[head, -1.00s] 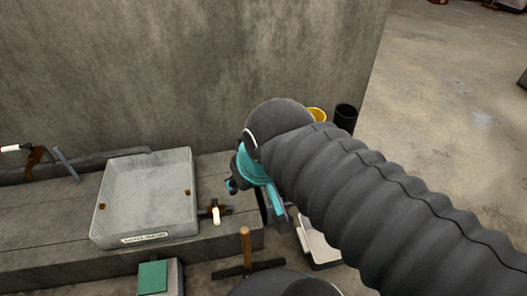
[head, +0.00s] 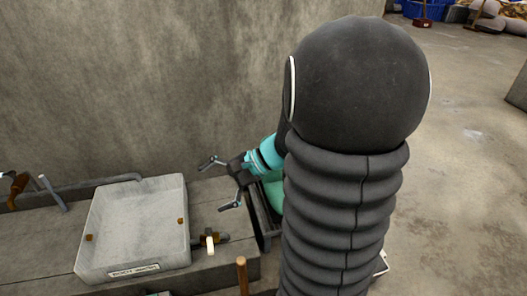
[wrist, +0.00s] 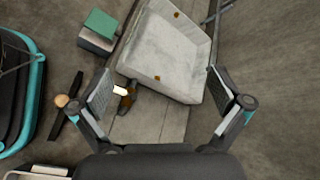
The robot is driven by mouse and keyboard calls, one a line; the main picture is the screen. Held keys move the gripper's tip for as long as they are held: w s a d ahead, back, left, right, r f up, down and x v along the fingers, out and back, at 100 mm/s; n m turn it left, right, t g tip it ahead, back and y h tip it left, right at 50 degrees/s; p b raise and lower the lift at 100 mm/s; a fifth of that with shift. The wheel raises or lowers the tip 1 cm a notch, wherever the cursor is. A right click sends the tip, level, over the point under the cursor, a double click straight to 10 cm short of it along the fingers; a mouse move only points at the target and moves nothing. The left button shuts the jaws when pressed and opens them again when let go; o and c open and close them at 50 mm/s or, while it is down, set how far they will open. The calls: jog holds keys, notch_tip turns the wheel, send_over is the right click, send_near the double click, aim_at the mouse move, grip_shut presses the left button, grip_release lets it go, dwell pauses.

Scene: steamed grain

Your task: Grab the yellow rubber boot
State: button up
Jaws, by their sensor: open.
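My gripper (head: 217,185) is open and empty, its two fingers spread and pointing left in the head view, above the ledge to the right of the basin. In the wrist view its fingers frame the basin and ledge (wrist: 158,85). I do not see a yellow boot in either current view. My own dark ribbed arm covers the right middle of the head view, including the area where a yellow opening showed beside a black one earlier.
A green block (wrist: 100,24) and a wooden-handled tool (wrist: 62,101) are nearby. Open floor (head: 465,150) lies right.

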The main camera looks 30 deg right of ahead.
jog(key=w+d+f+m+t+h+b, duration=0.1)
jog(key=w+d+f+m+t, duration=0.1)
jog(key=d+f+m+t, duration=0.4)
jog(key=w+d+f+m+t+h, duration=0.1)
jog(key=w+d+m, duration=0.2)
jog(key=d, duration=0.6)
jog(key=w+d+f+m+t+h+b, duration=0.1)
jog(key=w+d+f+m+t+h, duration=0.1)
jog(key=d+f+m+t, duration=0.4)
jog(key=s+d+f+m+h, duration=0.4)
jog(key=d+f+m+h, duration=0.15)
jog(key=d, duration=0.45)
jog(key=s+d+f+m+h, duration=0.3)
jog(key=d+f+m+h, duration=0.3)
jog(key=d, duration=0.5)
jog(key=shift+n+g+h, duration=0.3)
jog(key=shift+n+h, duration=0.05)
jog(key=shift+n, duration=0.2)
jog(key=x, duration=1.2)
jog(key=shift+w+a+f, duration=0.15)
jog(key=shift+w+a, duration=0.05)
jog(key=shift+w, duration=0.1)
jog(key=c, duration=1.6)
jog(key=shift+c, duration=0.2)
